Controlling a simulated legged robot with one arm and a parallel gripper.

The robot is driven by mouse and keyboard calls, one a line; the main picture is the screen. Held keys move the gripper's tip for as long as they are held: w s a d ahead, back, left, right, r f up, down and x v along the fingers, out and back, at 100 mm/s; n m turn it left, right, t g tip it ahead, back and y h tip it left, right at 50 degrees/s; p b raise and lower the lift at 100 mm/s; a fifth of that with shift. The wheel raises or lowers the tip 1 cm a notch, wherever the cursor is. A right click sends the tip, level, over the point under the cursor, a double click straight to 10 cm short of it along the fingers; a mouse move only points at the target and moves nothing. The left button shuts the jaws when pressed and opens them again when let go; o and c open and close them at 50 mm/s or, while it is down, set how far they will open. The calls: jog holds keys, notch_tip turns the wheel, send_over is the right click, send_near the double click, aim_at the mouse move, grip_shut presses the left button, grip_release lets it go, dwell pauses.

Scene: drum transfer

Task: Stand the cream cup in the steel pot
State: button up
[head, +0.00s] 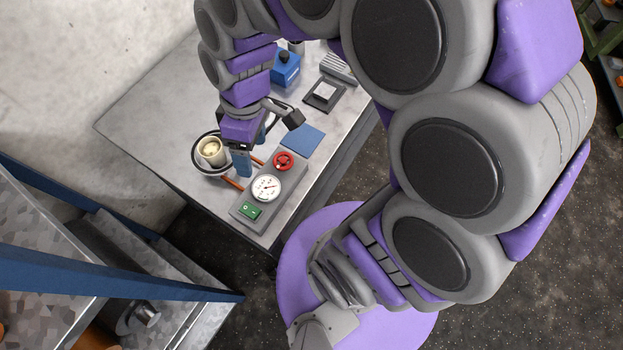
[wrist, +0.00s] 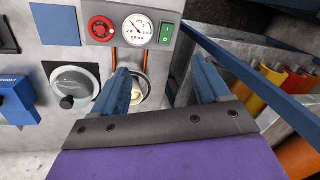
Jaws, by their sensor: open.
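The cream cup (head: 211,161) appears upright inside the round, dark-rimmed steel pot (head: 194,162) at the left part of the workbench in the head view. A pale content shows in the cup's mouth. My gripper (head: 243,164) is open and points down, just right of the cup and pot in that view. In the wrist view the cup (wrist: 138,97) shows beyond and between the two blue fingers of my gripper (wrist: 162,80), with a gap on both sides. The fingers hide part of the pot, and its floor is not visible.
A grey panel (head: 244,191) with a gauge, red wheel and green switch lies beside the pot, with orange pipes between. A blue pad (head: 302,141), a blue box (head: 286,68) and a round lid-like disc with black knob (wrist: 74,84) are nearby. Blue-framed shelving (head: 110,275) stands at left.

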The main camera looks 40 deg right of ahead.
jog(key=s+d+r+m+h, duration=0.1)
jog(key=s+d+m, duration=0.1)
jog(key=s+m, duration=0.2)
jog(key=s+d+r+m, duration=0.1)
jog(key=s+m, duration=0.3)
jog(key=s, duration=0.5)
jog(key=shift+s+d+m+g+h, duration=0.3)
jog(key=shift+d+h, duration=0.1)
jog(key=shift+d, duration=0.35)
